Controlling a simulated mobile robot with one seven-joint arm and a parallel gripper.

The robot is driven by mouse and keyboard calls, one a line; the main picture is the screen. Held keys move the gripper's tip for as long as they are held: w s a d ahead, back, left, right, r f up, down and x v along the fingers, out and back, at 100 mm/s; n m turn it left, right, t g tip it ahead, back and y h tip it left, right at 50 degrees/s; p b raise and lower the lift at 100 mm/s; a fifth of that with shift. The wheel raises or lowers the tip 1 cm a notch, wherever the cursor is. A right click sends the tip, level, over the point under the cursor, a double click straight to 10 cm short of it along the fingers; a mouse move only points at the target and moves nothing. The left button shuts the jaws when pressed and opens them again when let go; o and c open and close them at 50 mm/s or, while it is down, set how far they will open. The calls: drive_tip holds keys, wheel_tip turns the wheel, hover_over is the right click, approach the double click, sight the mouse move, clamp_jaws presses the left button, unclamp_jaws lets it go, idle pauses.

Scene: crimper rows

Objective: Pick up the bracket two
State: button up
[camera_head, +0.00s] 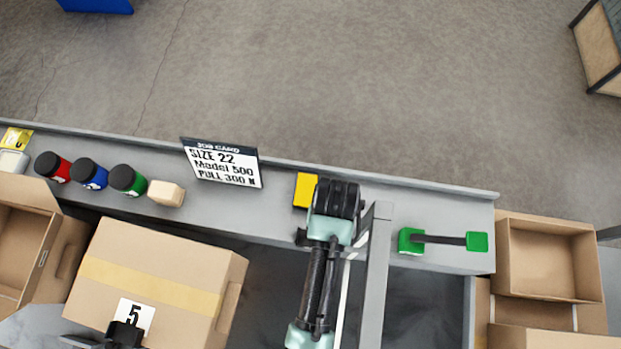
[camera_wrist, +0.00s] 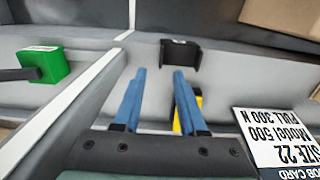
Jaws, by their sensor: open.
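A small black bracket (camera_wrist: 180,55) with upturned ends stands on the grey shelf, just beyond my fingertips in the wrist view. No number shows on it, so I cannot tell whether it is bracket two. A dark piece beside my arm in the head view (camera_head: 302,237) looks like the same bracket, partly hidden. My gripper (camera_wrist: 160,73) is open, its two blue fingers apart with nothing between them. The bracket lies ahead of the fingertips and slightly right of their middle. In the head view my arm hides the fingers.
A yellow block (camera_head: 306,190) is close to my wrist. A job card (camera_head: 223,164) stands to its left. A green-ended tool (camera_head: 443,241) lies to the right on the shelf (camera_head: 470,205). Several jars and a wooden block (camera_head: 166,193) are at left. A grey post (camera_head: 378,270) rises beside my arm.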

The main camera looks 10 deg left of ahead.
drive_tip(key=shift+f, duration=0.75)
drive_tip(key=f, duration=0.4)
drive_tip(key=shift+s+f, duration=0.1)
drive_tip(key=shift+s, duration=0.25)
drive_tip(key=shift+f, duration=0.45)
clamp_jaws()
